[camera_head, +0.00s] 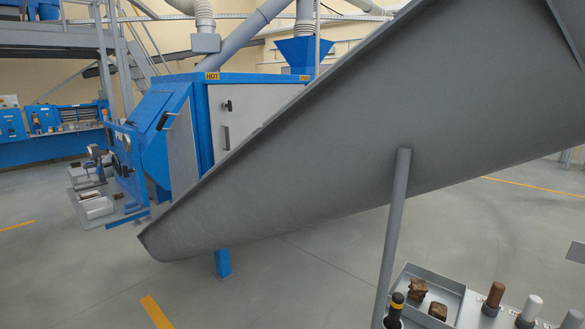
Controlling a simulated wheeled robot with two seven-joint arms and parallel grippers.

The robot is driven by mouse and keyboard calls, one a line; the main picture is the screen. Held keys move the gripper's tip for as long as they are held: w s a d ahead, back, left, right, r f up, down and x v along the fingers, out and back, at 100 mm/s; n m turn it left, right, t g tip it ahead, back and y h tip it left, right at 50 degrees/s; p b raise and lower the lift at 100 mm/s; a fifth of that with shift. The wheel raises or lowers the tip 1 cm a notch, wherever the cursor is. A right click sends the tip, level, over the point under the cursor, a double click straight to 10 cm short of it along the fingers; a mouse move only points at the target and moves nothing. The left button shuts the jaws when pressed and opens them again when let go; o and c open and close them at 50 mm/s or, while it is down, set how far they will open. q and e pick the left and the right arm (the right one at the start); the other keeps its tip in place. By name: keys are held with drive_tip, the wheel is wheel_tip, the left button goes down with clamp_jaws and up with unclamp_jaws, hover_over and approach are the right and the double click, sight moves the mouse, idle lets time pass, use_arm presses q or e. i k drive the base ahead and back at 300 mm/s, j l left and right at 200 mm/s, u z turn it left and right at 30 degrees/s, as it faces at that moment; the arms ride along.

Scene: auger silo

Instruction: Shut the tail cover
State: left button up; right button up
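A large grey trough (290,190) slants across the view from the upper right down to its low tail end (158,243) at the left. I see its smooth outer side and underside; its inside is hidden. I cannot pick out a separate tail cover, nor tell whether one is open or shut. Neither of my grippers is in view.
A slim grey post (393,240) meets the trough's side. Behind stands a blue and grey machine (205,120) marked HOT. At the lower right are a grey tray (455,291) with brown lumps and several short upright cylinders (492,299).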

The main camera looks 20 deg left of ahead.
sight(184, 171)
drive_tip(key=u, duration=1.55)
